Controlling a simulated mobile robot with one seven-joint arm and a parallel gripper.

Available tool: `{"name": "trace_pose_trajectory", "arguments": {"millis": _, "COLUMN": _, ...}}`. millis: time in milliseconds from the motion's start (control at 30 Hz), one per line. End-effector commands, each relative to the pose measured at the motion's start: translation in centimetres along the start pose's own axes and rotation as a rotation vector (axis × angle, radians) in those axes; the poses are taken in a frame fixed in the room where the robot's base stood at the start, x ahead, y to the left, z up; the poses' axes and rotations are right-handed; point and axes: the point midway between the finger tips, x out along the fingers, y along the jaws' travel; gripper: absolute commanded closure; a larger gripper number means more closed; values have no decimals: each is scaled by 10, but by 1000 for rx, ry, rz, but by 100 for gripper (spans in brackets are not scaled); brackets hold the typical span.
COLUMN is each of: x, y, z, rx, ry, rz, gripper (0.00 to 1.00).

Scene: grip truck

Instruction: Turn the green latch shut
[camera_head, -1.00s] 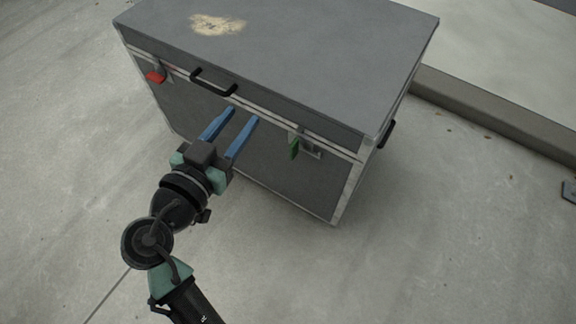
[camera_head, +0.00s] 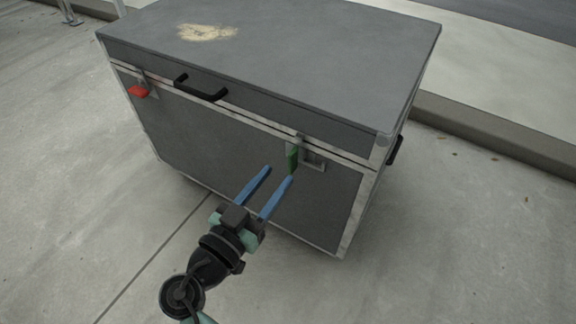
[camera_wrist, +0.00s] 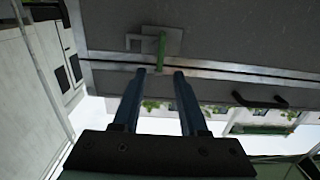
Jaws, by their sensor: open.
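The green latch (camera_head: 293,160) is a narrow tab on a metal plate, at the right part of the grey case's (camera_head: 230,140) front, just below the lid seam. It points roughly up and down. In the wrist view the latch (camera_wrist: 161,48) appears just beyond the fingertips, between their lines. My gripper (camera_head: 279,173) is open, with its two blue fingers pointing at the case front just below and left of the latch. In the wrist view my gripper (camera_wrist: 160,72) holds nothing. I cannot tell whether a finger touches the latch.
A red latch (camera_head: 139,92) sticks out at the left of the case front. A black handle (camera_head: 201,88) lies between the latches, and another handle (camera_head: 396,149) is on the right side. A low kerb (camera_head: 490,135) runs behind. Concrete floor in front is clear.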

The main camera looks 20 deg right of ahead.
Motion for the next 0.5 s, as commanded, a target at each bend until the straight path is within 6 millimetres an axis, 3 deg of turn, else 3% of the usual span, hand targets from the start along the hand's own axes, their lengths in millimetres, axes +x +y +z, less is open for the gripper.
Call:
{"name": "trace_pose_trajectory", "arguments": {"millis": 200, "x": 39, "y": 1, "z": 2, "rx": 2, "ry": 0, "rz": 3, "gripper": 57}}
{"name": "trace_pose_trajectory", "arguments": {"millis": 500, "x": 58, "y": 0, "z": 0, "rx": -1, "ry": 0, "rz": 0, "gripper": 57}}
